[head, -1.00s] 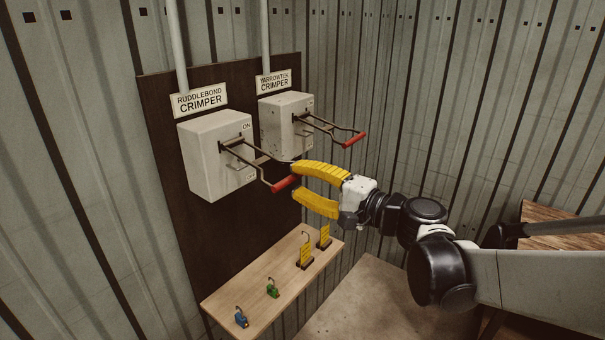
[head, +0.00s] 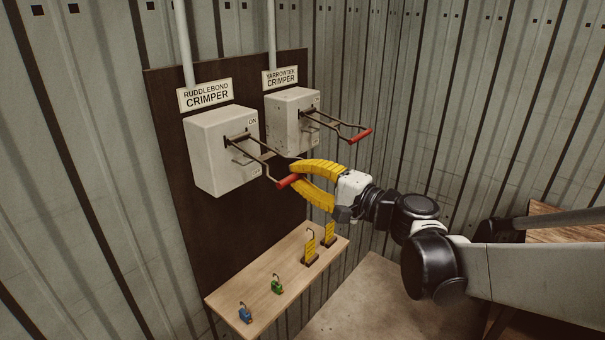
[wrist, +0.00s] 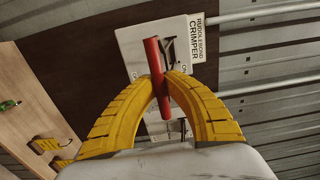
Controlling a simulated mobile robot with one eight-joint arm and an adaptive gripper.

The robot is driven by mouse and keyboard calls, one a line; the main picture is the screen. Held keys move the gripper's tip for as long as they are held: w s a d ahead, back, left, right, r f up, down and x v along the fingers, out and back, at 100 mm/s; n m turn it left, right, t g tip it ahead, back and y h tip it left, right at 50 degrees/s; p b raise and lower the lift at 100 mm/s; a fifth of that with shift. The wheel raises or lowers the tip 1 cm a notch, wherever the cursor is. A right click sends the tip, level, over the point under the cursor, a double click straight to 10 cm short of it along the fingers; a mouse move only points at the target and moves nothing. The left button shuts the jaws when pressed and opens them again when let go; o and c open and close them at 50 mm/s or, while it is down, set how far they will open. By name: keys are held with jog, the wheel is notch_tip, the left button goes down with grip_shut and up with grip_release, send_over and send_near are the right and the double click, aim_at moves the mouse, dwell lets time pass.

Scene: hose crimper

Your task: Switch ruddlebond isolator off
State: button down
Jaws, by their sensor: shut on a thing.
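The ruddlebond isolator (head: 217,160) is a pale grey box on the dark board, under a sign (head: 206,95) reading RUDDLEBOND CRIMPER. Its lever is a dark metal frame that sticks out from the box's face, ending in a red grip (head: 288,181). The ON mark shows near the top of the face, and the lever comes out just below it. My yellow-fingered gripper (head: 293,174) is shut on the red grip. In the wrist view the fingertips meet around the middle of the red grip (wrist: 152,60), with the box (wrist: 135,45) behind.
The yarrowtek isolator (head: 285,121), with a similar red-gripped lever (head: 361,136), is close by on the right. Below is a wooden shelf (head: 262,292) with a blue padlock (head: 245,314), a green padlock (head: 277,286) and yellow tags (head: 310,253).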

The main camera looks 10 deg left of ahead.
jog(key=shift+f+b, duration=0.55)
jog(key=shift+f, duration=0.1)
jog(key=w+a+f+t+y+b, duration=0.4)
jog(key=a+f+b, duration=0.3)
jog(key=f+b, duration=0.6)
jog(key=w+a+g+b, duration=0.1)
jog(key=w+a+b, duration=0.3)
jog(key=a, duration=0.4)
jog(key=shift+w+a+f+y, duration=0.35)
jog(key=shift+w+y, duration=0.05)
jog(key=shift+w, duration=0.2)
jog(key=c, duration=1.4)
grip_release()
jog(key=shift+w+a+f, duration=0.1)
jog(key=shift+a, duration=0.1)
jog(key=shift+d, duration=0.1)
